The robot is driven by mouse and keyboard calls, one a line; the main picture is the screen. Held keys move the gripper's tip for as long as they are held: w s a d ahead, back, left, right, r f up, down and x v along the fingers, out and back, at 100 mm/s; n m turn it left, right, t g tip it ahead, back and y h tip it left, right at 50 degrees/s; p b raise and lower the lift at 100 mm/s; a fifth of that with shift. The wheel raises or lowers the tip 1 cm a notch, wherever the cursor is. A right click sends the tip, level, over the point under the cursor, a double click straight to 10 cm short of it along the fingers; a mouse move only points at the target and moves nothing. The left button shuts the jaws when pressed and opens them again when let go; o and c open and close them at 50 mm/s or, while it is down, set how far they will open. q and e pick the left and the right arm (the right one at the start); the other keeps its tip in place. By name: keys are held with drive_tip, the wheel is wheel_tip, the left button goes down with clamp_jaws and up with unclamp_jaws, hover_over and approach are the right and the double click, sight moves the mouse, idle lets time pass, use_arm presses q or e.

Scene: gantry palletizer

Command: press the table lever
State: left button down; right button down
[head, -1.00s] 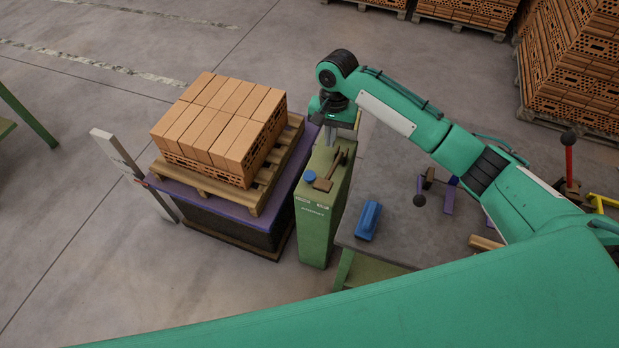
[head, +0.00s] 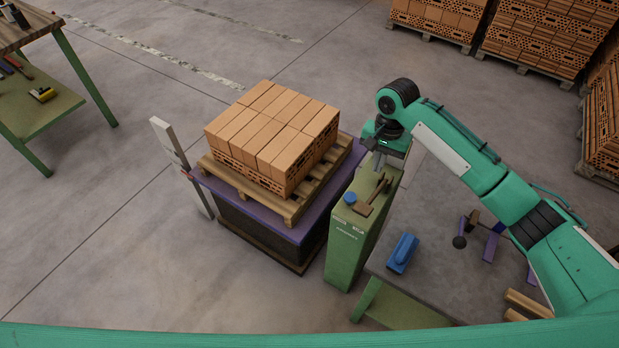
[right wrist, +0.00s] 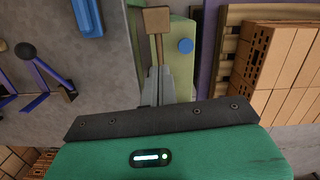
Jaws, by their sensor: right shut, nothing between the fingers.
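The green pedestal (head: 350,240) stands between the lift table and the grey workbench. On its top is the brown lever (head: 372,198), with a flat plate at one end, beside a blue button (head: 349,197). My right gripper (head: 377,164) points down over the far end of the pedestal top, just beyond the lever. Its fingers are together and empty. In the right wrist view the fingers (right wrist: 156,85) line up with the stem of the lever (right wrist: 157,20); I cannot tell whether they touch it. My left gripper is not in view.
A pallet of bricks (head: 272,135) sits on the purple-topped lift table (head: 310,235), left of the pedestal. A grey post (head: 180,165) stands at its left. The workbench (head: 440,270) at right carries a blue block (head: 402,253) and several levers.

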drive_tip(key=s+d+n+t+y, duration=0.3)
drive_tip(key=s+d+n+y, duration=0.2)
drive_tip(key=n, duration=1)
drive_tip(key=shift+s+d+f+y+p, duration=0.2)
drive_tip(key=shift+d+f+y+p, duration=0.2)
drive_tip(key=shift+d+y, duration=1.3)
drive_tip(key=shift+a+y, duration=0.3)
drive_tip(key=shift+a, duration=0.1)
drive_tip(key=p, duration=0.4)
hover_over(360, 206)
drive_tip(key=d, duration=0.3)
drive_tip(key=f, duration=0.6)
drive_tip(key=shift+w+d+f, duration=0.15)
drive_tip(key=shift+d+f, duration=0.05)
drive_tip(key=shift+f, duration=0.1)
drive_tip(key=f, duration=0.1)
drive_tip(key=s+f+p, duration=0.1)
drive_tip(key=f, duration=0.1)
drive_tip(key=shift+a, duration=0.15)
drive_tip(key=shift+s+f, duration=0.1)
drive_tip(key=shift+f, duration=0.25)
